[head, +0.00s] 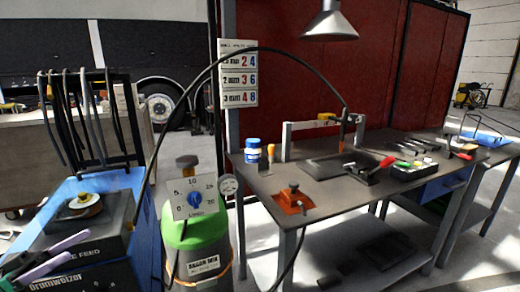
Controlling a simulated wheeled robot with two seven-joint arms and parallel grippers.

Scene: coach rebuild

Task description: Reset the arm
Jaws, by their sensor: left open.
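My left gripper (78,246) is at the lower left corner. Its two pale lilac fingers are spread apart and point up and to the right. Nothing shows between them. It is in front of the blue welder wire feed unit (148,245) and low in the picture, near the dark front panel. Whether it touches the unit I cannot tell. Most of my left arm is outside the picture. My right arm and right gripper do not show.
A green gas cylinder (196,245) with a dial plate stands right of the welder. A steel workbench (335,200) holds a blue-capped jar (253,150), an orange clamp block (294,200) and tools. A black hose arches above. Floor shows between cylinder and bench.

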